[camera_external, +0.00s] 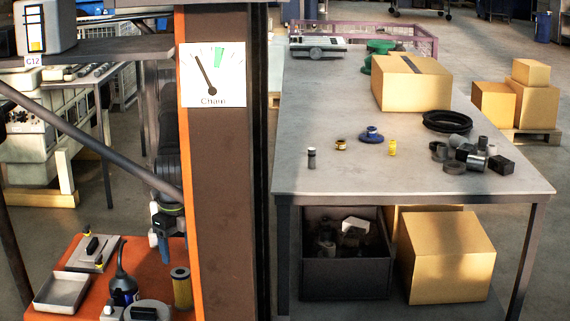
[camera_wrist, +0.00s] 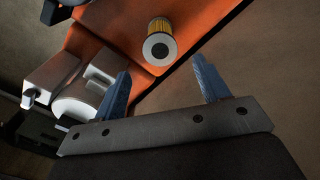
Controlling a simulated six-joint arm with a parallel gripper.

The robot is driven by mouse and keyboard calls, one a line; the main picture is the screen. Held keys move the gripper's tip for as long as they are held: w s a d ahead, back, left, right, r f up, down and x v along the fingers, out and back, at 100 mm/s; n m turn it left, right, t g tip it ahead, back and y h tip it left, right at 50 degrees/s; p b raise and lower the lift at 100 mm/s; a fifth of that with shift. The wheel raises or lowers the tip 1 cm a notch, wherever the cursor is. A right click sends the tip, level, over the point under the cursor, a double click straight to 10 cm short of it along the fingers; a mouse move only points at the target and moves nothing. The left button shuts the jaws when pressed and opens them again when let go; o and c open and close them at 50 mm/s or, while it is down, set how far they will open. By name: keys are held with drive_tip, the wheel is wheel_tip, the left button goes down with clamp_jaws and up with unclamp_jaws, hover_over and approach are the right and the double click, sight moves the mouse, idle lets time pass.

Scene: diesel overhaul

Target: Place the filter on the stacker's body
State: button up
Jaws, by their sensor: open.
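The filter (camera_external: 181,288) is a yellow cylinder standing upright on the orange surface (camera_external: 80,292) at lower left, close to the post. In the wrist view the filter (camera_wrist: 159,42) shows its pale end ring with a dark centre hole, near the edge of the orange surface (camera_wrist: 105,50). The orange surface seems to belong to the stacker's body, with the orange-edged brown post (camera_external: 222,180). My gripper (camera_wrist: 162,67) is open and empty, its two blue fingers apart, with the filter beyond their tips. In the external view my gripper is partly hidden by the post.
Beside the filter are a dark oil can (camera_external: 123,288), a grey tray (camera_external: 62,292) and grey round parts (camera_external: 148,310).

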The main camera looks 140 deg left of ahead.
sight(180, 271)
wheel_tip(180, 271, up, 2)
drive_tip(key=shift+r, duration=0.2)
drive_tip(key=shift+f, duration=4.4)
